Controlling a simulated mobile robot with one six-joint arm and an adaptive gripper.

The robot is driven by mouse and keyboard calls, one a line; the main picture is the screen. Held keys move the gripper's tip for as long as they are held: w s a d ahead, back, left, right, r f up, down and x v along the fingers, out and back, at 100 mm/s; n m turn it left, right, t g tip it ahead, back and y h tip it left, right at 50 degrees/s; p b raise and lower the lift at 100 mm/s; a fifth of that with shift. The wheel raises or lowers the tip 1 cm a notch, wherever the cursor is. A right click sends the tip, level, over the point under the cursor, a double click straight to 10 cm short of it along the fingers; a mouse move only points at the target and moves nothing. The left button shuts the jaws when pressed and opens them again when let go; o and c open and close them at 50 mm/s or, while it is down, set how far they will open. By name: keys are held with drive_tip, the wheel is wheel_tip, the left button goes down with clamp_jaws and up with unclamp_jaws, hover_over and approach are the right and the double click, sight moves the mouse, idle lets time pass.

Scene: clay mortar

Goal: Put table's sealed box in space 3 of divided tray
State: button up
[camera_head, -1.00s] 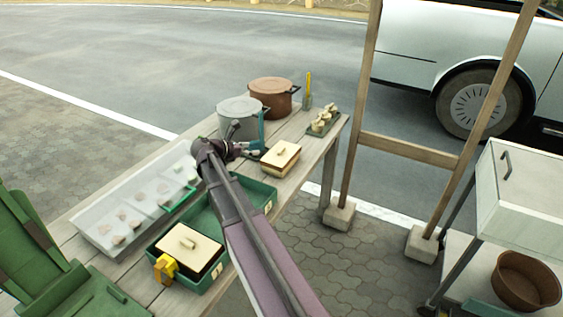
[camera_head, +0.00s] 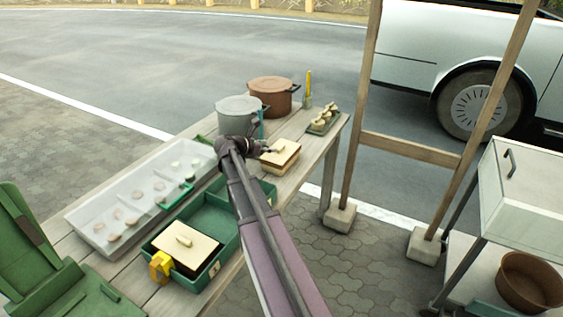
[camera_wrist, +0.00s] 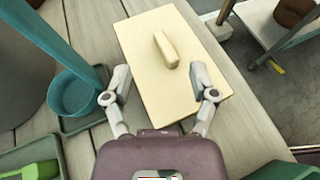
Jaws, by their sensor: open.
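The sealed box (camera_head: 283,158), with a cream lid and a bar handle, stands on the wooden table right of the green divided tray. In the wrist view the box (camera_wrist: 150,30) lies below my gripper. My gripper (camera_wrist: 161,76) is open, its fingers spread on either side of the lid's handle, nothing held. In the head view my gripper (camera_head: 262,147) is at the box's left side, partly hidden. The divided tray (camera_head: 231,247) has a similar lidded box (camera_head: 190,249) in its near-left compartment. A middle compartment looks empty; my arm hides the far part. Its labels are too small to read.
A grey pot (camera_head: 238,114) and brown pot (camera_head: 271,92) stand behind the box. A small tray of pale pieces (camera_head: 323,119) is at the table's far right. A teal ladle (camera_wrist: 75,92) is close to my left finger. A clear-lidded case (camera_head: 130,207) lies left.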

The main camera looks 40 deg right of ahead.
sight(280, 147)
drive_tip(key=x, duration=0.1)
drive_tip(key=b+x, duration=0.2)
drive_tip(key=x, duration=0.1)
drive_tip(key=shift+s+f, duration=0.2)
drive_tip(key=shift+s, duration=0.05)
drive_tip(key=shift+d+f, duration=0.15)
drive_tip(key=shift+d, duration=0.35)
clamp_jaws()
idle(0.4)
